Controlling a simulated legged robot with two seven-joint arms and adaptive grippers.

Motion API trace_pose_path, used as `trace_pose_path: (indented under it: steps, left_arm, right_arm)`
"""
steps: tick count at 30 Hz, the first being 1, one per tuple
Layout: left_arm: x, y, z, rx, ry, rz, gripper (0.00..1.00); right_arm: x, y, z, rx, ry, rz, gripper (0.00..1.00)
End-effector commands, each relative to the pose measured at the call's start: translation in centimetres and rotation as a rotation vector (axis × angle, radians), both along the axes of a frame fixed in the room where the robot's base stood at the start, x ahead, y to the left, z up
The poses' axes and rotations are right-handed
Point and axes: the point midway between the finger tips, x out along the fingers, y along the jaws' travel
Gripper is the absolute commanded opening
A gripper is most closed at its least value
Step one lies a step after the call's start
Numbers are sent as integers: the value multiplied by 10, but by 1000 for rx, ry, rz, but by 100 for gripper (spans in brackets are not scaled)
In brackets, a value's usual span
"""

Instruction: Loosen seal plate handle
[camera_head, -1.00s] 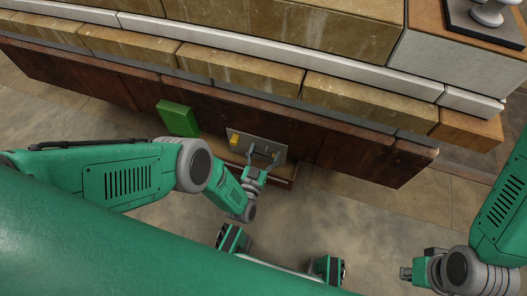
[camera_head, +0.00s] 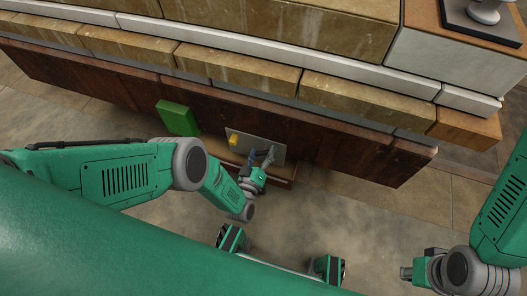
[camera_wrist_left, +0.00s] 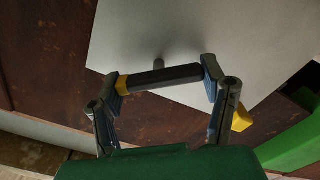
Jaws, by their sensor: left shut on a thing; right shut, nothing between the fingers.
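The seal plate (camera_head: 257,140) is a light grey plate on the dark rust-brown wall, and fills the upper middle of the left wrist view (camera_wrist_left: 140,35). Its handle (camera_wrist_left: 165,76) is a black bar with a yellow end, in front of a short grey post. My left gripper (camera_head: 261,156) is at the plate, its fingers shut on the handle from end to end in the left wrist view (camera_wrist_left: 164,82). In the head view the fingers hide most of the handle. My right gripper (camera_head: 405,272) is shut and empty at the lower right, far from the plate.
A yellow block (camera_head: 233,140) sits on the plate's left side, close to a left finger in the wrist view. A green box (camera_head: 178,118) is on the wall left of the plate. A brown ledge (camera_head: 282,183) lies below. Stone blocks (camera_head: 240,75) run above; floor is clear.

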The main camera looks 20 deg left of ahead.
Motion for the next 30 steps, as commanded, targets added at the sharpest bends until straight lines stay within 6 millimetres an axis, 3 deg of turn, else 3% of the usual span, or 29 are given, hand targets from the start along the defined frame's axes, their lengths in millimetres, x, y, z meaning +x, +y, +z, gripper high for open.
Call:
trace_pose_path:
  steps: [18, 30]
  left_arm:
    - [0, 5, -4, -579, 22, 6, 37]
    - [-1, 6, -7, -864, 33, 8, 37]
  right_arm:
    - [0, 0, 0, 0, 0, 0, 0]
    - [0, 0, 0, 0, 0, 0, 0]
